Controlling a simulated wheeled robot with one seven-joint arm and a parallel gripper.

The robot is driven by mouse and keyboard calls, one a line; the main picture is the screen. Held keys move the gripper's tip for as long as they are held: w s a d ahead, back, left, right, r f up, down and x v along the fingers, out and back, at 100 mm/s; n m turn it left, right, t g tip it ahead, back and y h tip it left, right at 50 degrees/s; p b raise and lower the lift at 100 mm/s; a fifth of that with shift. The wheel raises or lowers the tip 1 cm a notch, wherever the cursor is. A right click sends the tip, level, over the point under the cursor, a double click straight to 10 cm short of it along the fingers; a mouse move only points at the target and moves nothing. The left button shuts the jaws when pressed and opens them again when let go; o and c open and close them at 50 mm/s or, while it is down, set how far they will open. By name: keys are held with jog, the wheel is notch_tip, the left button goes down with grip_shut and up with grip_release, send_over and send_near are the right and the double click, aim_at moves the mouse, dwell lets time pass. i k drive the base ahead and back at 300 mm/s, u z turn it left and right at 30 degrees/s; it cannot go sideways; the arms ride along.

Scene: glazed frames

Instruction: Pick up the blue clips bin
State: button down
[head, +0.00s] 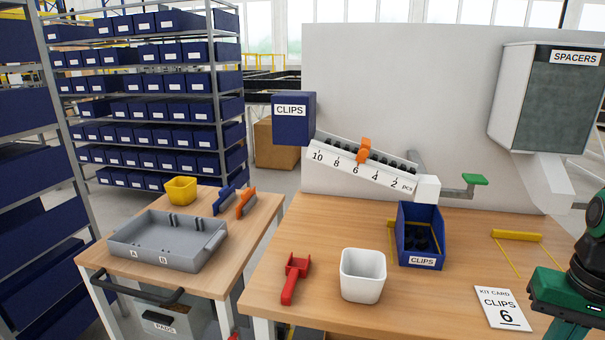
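The blue clips bin (421,262) stands upright on the workbench, right of the middle in the head view. Its front carries a white CLIPS label, and dark clips lie inside it. It sits at a yellow-marked spot on the bench. My gripper (567,330) is partly in view at the lower right edge, green and black, apart from the bin and to its right. Its fingertips are cut off or hidden, so its opening does not show.
A white cup (362,276) and a red scoop (292,280) stand left of the bin. A kit card (502,308) reading CLIPS 6 lies to the right. The counting chute (365,166) hangs behind. A side table holds a grey tray (150,250).

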aim_at(420, 228)
jog(key=z, duration=1.35)
jog(key=k, duration=0.75)
jog(key=u, duration=0.85)
jog(key=i, duration=1)
jog(key=z, duration=0.05)
